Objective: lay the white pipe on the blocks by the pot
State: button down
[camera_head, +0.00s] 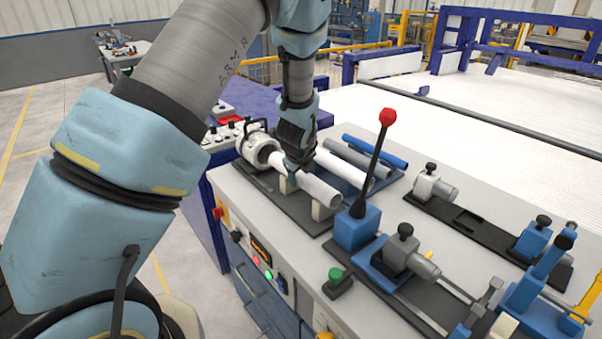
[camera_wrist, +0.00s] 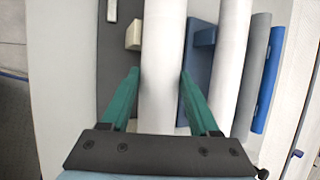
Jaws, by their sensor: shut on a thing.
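My gripper (camera_head: 292,172) is shut on a white pipe (camera_head: 318,190), gripping it around its middle. In the wrist view the pipe (camera_wrist: 163,60) runs lengthwise between my green fingers (camera_wrist: 158,85). The pipe lies over the cream blocks (camera_head: 321,210), which stand on a dark plate (camera_head: 300,219); I cannot tell whether it touches them. One cream block also shows left of the pipe in the wrist view (camera_wrist: 133,35). The metal pot (camera_head: 254,143) stands at the plate's far end, close to the pipe's far end.
Just right of the held pipe, a second white pipe (camera_wrist: 232,60), a grey pipe (camera_wrist: 256,72) and a blue pipe (camera_wrist: 268,80) lie on a blue rack (camera_wrist: 203,37). A red-knobbed lever (camera_head: 387,118) rises near the pipe's near end. Clamps (camera_head: 403,246) stand farther right.

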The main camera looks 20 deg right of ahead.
jog(key=shift+c, duration=0.2)
grip_release()
jog(key=b+v, duration=0.3)
jog(key=v, duration=0.8)
jog(key=a+n+g+y, duration=0.2)
jog(key=a+n, duration=1.2)
jog(key=a, duration=0.4)
jog(key=s+a+n+g, duration=0.2)
jog(key=s+a+n, duration=0.7)
jog(key=a+n, duration=0.5)
jog(key=n, duration=0.2)
jog(key=shift+s+r+n+y, duration=0.2)
jog(key=shift+r+n+y, duration=0.1)
jog(key=shift+r+n, duration=0.1)
